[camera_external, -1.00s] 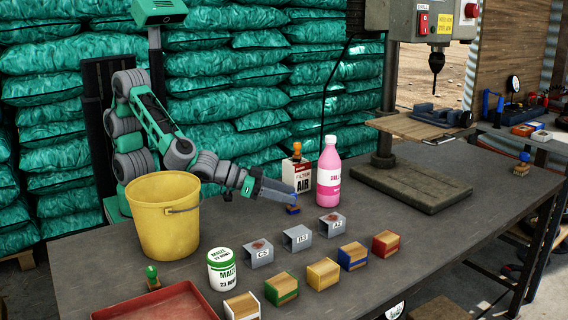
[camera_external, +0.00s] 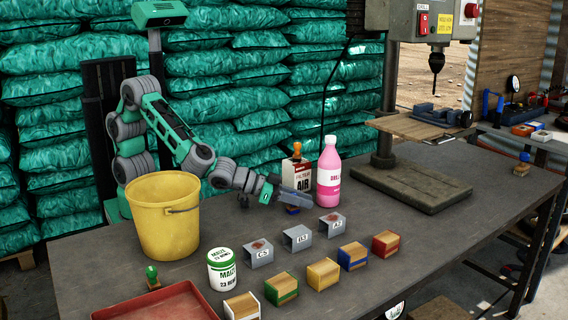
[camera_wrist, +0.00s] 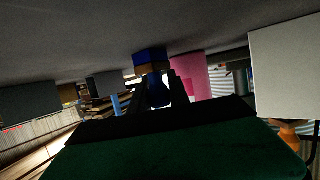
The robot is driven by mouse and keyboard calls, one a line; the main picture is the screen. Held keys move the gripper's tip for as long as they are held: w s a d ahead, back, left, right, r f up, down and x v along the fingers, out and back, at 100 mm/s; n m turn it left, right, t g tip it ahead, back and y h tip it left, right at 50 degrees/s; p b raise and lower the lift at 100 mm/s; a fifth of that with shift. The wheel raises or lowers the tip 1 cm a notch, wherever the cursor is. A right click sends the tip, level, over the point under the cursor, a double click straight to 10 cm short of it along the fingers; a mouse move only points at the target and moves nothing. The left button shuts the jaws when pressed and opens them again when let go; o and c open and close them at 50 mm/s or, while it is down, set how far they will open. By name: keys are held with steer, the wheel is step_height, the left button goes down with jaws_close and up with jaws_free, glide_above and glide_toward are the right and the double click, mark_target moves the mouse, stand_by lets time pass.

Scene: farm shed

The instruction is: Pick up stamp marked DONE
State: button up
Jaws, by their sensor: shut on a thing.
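A small stamp with a blue base (camera_external: 292,210) stands on the workbench in front of the air filter box. It also shows in the wrist view, with a blue handle (camera_wrist: 158,94) and a blue and brown base. My gripper (camera_external: 297,203) is at this stamp, its fingers closed around the handle. In the wrist view the fingers (camera_wrist: 158,88) lie on either side of the handle. The base seems to be on or very near the bench. No DONE marking is readable. Other stamps are a green one (camera_external: 151,274), an orange one (camera_external: 297,149) and a blue-handled one (camera_external: 524,158).
The air filter box (camera_external: 296,172) and a pink bottle (camera_external: 329,176) stand close beside my gripper. Grey labelled holders (camera_external: 298,237) and coloured blocks (camera_external: 323,273) stand in front. A yellow bucket (camera_external: 163,215) is left, a drill press base (camera_external: 410,187) right.

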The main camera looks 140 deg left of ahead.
jaws_close()
steer(key=shift+r, duration=0.1)
